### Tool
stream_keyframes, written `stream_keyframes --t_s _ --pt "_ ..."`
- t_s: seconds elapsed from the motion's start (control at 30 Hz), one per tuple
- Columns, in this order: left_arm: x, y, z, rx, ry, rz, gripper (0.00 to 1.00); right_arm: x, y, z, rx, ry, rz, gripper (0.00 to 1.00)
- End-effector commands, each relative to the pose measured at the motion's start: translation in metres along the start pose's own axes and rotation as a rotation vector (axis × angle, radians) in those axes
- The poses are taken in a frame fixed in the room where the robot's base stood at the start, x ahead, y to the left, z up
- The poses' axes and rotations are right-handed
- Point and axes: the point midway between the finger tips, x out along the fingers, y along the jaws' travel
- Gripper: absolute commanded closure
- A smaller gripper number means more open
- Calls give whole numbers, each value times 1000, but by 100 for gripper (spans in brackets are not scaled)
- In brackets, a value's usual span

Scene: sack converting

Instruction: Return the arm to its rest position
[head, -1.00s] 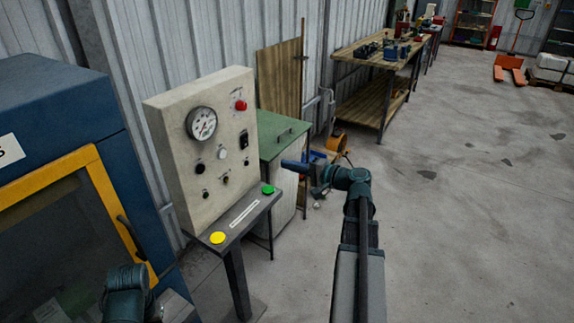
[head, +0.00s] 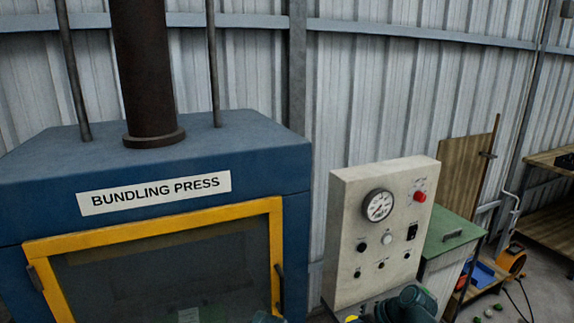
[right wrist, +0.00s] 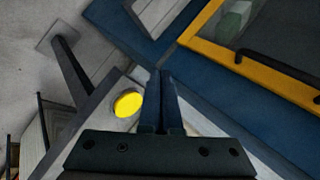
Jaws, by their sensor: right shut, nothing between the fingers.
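My right gripper (right wrist: 160,78) shows in the right wrist view with its two dark fingers together and nothing between them. It is beside a round yellow button (right wrist: 128,103) on the control stand's grey shelf, apart from it as far as I can tell. In the head view only a dark teal link of my right arm shows at the bottom edge, in front of the control panel (head: 345,240); the right gripper itself is out of that view. A small piece of my left arm shows at the bottom edge, and the left gripper is out of view.
The blue bundling press (head: 150,160) with its yellow-framed door (head: 160,228) stands at the left. A green-topped cabinet (head: 452,235) is right of the panel. Corrugated wall is behind. Floor shows at the lower right, with an orange blower (head: 512,260).

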Motion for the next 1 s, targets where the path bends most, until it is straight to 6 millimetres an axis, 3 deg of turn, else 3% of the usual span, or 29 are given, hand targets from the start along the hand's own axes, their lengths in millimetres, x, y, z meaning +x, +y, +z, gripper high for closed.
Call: stream_keyframes --t_s 0.03,0.2,0.4,0.6,1.0 --pt "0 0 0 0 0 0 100 17 -8 26 -65 -61 67 100" --pt "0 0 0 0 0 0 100 50 -12 90 -269 -219 309 100" --pt "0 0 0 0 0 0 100 61 -10 142 -489 -334 565 100" --pt "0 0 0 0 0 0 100 59 -9 164 -619 -373 719 100" --pt "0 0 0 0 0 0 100 57 -9 167 -652 -379 764 100"
